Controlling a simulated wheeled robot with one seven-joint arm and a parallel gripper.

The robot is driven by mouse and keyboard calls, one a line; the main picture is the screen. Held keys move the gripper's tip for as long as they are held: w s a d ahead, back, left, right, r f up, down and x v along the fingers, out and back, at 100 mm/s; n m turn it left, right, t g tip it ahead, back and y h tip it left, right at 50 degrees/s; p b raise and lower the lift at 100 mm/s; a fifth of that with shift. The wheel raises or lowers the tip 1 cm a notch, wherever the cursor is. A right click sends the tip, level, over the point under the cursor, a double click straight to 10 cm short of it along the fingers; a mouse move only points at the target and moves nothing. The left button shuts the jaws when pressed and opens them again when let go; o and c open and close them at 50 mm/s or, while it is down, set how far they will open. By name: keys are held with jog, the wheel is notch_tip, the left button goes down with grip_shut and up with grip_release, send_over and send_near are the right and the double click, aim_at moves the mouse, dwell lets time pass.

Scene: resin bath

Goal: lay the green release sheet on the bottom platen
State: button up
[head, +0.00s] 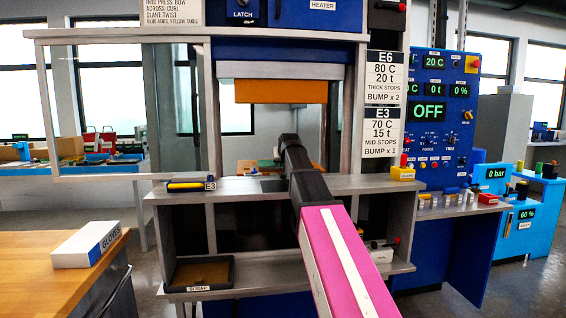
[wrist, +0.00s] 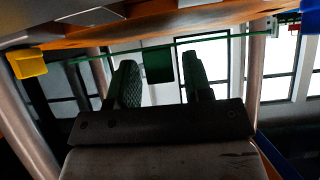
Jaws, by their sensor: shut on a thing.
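In the wrist view the green release sheet (wrist: 225,38) shows nearly edge-on as a thin green line beyond my fingers. A darker green block, seemingly its grip tab (wrist: 158,66), sits between the fingers of my gripper (wrist: 162,85), which is shut on the sheet. In the head view my pink and black arm reaches into the press opening, below the orange upper platen (head: 280,91). The sheet cannot be made out there. The bottom platen is mostly hidden behind my arm and cannot be told clearly. An orange slab (wrist: 130,27) spans the top of the wrist view.
Steel posts flank the press opening. A yellow block (wrist: 28,62) shows beside the slab in the wrist view. A shelf carries a yellow-and-dark tool (head: 190,186) at left; a scrap tray (head: 202,287) sits below. The blue control panel (head: 436,120) stands right.

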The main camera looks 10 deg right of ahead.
jog(key=shift+s+f, duration=0.1)
jog(key=shift+f, duration=0.3)
jog(key=shift+f, duration=0.25)
jog(key=o, duration=1.2)
jog(key=shift+s+f, duration=0.15)
jog(key=shift+s, duration=0.05)
jog(key=shift+w+r, duration=0.1)
jog(key=shift+r, duration=0.45)
jog(key=v, duration=1.2)
jog(key=shift+w+r, duration=0.15)
jog(key=shift+r, duration=0.15)
